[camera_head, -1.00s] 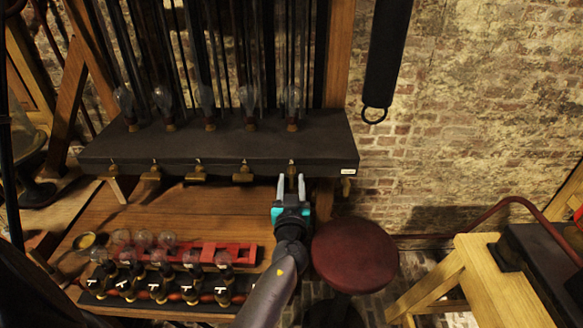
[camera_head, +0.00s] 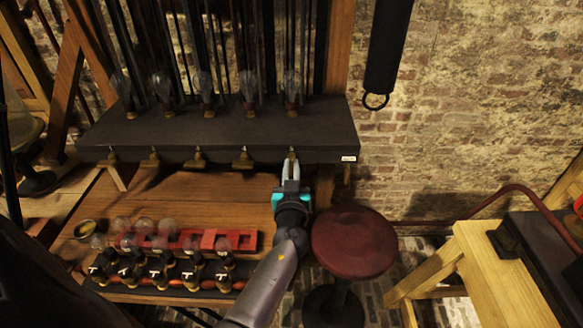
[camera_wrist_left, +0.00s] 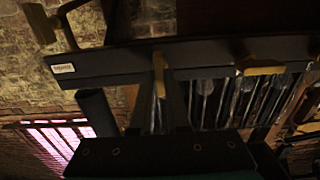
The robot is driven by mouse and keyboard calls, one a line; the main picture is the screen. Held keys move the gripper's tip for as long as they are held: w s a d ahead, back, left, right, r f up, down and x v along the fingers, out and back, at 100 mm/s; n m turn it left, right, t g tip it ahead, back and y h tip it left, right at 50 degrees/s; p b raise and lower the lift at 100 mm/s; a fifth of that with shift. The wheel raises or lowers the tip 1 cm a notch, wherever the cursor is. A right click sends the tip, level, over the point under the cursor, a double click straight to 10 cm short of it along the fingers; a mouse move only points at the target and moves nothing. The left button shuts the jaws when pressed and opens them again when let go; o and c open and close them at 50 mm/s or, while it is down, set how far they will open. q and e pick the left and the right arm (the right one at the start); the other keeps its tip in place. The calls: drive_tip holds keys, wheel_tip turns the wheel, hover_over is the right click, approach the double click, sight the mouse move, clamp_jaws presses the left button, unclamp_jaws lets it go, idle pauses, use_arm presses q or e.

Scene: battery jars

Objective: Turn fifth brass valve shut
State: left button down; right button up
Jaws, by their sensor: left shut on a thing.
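The fifth brass valve (camera_head: 291,157) is the rightmost of the row along the front edge of the dark shelf (camera_head: 270,128). My left gripper (camera_head: 290,168) has come up from below, and its pale fingers are shut on this valve. In the left wrist view the brass valve (camera_wrist_left: 159,76) hangs from the shelf edge, between dark finger shapes. The other brass valves, such as the fourth (camera_head: 243,160), stand in a row to the left. My right gripper is not in view.
Glass bulbs (camera_head: 249,90) stand on the shelf. A wooden bench (camera_head: 190,195) below bears a red rack (camera_head: 243,240) and several black-based bulbs. A red stool (camera_head: 352,243) stands close to the right of my left arm. A black strap (camera_head: 388,45) hangs at right.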

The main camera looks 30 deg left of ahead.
use_arm(q)
drive_tip(key=shift+m, duration=0.4)
drive_tip(key=m+b, duration=0.2)
drive_tip(key=m, duration=0.1)
drive_tip(key=shift+w+m+b, duration=0.1)
drive_tip(key=shift+m+b, duration=0.2)
drive_tip(key=shift+w+d+f+m+b, duration=0.1)
drive_tip(key=shift+m+b, duration=0.4)
drive_tip(key=shift+m, duration=2.9)
drive_tip(key=shift+d+f+m+b, duration=0.1)
drive_tip(key=shift+m+b, duration=0.35)
drive_tip(key=shift+m, duration=2.95)
drive_tip(key=c, duration=0.9)
unclamp_jaws()
